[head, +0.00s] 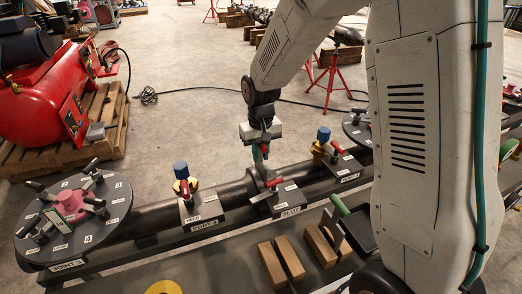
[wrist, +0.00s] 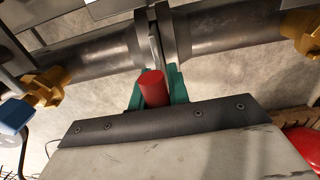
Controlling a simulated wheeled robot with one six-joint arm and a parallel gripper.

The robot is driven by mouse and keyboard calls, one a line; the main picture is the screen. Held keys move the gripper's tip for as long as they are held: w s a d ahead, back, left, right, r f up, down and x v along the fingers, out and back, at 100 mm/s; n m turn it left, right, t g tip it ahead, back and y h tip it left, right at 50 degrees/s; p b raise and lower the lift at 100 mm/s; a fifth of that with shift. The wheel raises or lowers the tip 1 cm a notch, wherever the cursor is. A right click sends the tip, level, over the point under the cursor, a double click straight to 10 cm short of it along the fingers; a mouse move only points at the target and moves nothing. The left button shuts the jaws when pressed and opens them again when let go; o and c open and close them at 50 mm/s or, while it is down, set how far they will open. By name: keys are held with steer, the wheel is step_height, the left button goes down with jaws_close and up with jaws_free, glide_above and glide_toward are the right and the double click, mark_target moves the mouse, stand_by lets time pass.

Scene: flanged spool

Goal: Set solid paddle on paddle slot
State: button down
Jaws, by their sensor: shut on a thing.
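My gripper (head: 260,156) points down over the middle of the dark pipe. In the wrist view its teal fingers (wrist: 158,95) are shut around a red cylindrical handle (wrist: 152,88). A thin grey plate, which looks like the solid paddle (wrist: 155,48), extends beyond the handle. It lines up with the narrow gap between two pipe flanges (wrist: 180,35), which looks like the paddle slot. I cannot tell how deep the plate sits in the gap or whether it touches the flanges. In the head view the flange pair (head: 257,180) lies just below my gripper, and the paddle is mostly hidden.
Blue-capped brass valves (head: 181,172) stand on the pipe on both sides, one showing in the wrist view (wrist: 35,92). A round table (head: 110,195) with studs is at left. Wooden blocks (head: 272,262) lie in front. A red compressor (head: 45,100) stands behind left.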

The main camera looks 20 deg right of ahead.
mark_target(261, 160)
steer(key=shift+f, duration=1.95)
steer(key=c, duration=1.3)
jaws_free()
steer(key=shift+o, duration=0.2)
step_height(261, 160, up, 8)
steer(key=shift+f, duration=0.1)
